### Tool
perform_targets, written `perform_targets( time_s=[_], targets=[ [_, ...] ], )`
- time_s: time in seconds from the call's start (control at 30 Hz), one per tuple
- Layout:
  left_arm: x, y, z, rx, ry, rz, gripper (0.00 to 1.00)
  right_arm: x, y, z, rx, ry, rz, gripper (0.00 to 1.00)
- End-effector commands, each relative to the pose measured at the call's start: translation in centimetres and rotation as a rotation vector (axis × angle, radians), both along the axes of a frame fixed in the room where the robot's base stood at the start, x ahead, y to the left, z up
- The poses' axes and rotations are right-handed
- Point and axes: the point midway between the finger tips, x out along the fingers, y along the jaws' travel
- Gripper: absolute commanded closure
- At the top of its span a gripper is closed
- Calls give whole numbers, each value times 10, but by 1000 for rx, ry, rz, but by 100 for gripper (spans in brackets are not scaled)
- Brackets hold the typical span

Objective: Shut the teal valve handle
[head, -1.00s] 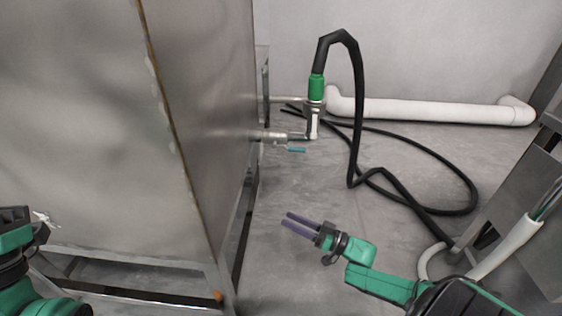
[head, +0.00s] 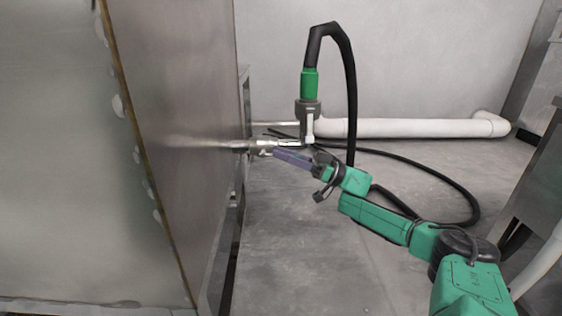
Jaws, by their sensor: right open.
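My right gripper (head: 278,154) reaches in from the right, with its purple-grey fingers at the metal valve pipe (head: 258,147) that sticks out of the steel cabinet's side. The fingers are open and seen edge-on. The teal valve handle does not show now; the fingers cover the place just below the pipe where it was. I cannot tell whether the fingers touch it or are around it. My left gripper is out of view.
The steel cabinet (head: 185,165) fills the left. A green hose fitting (head: 310,84) with a black hose (head: 351,100) rises above the pipe. A white pipe (head: 420,128) runs along the back wall. The floor (head: 310,260) below is clear.

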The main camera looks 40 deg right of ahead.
Motion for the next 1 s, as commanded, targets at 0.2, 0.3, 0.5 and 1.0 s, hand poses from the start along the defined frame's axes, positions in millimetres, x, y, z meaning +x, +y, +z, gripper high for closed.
perform_targets(
  time_s=[0.2, 0.3, 0.5, 1.0],
  targets=[
    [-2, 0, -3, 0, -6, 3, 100, 5, 6, 4, -1, 0, -1, 52],
    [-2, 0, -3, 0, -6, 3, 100, 5, 6, 4, -1, 0, -1, 52],
    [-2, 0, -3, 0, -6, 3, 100, 5, 6, 3, 0, 0, -1, 100],
    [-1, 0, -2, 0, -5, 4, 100, 5, 6, 3, -1, 1, 0, 100]
  ],
)
